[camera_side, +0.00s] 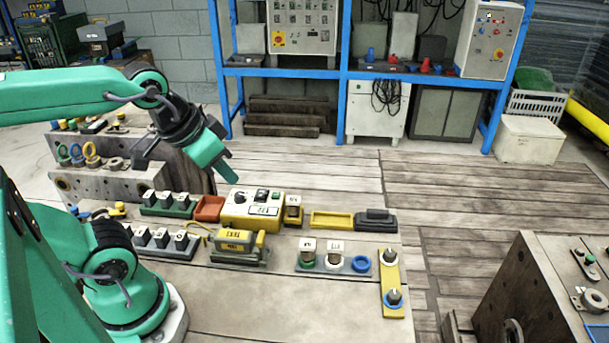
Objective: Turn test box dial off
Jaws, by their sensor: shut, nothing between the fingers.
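The test box (233,212) is a yellow box with a pale top panel on the bench, near the middle of the picture. The dial's pointing direction is too small to tell. My gripper (227,176) is shut and empty, with green fingers angled down to the right. In the picture it is just above and left of the box, apart from it.
A yellow device (236,241) is in front. A yellow tray (332,220) and a black block (375,220) are to the right.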

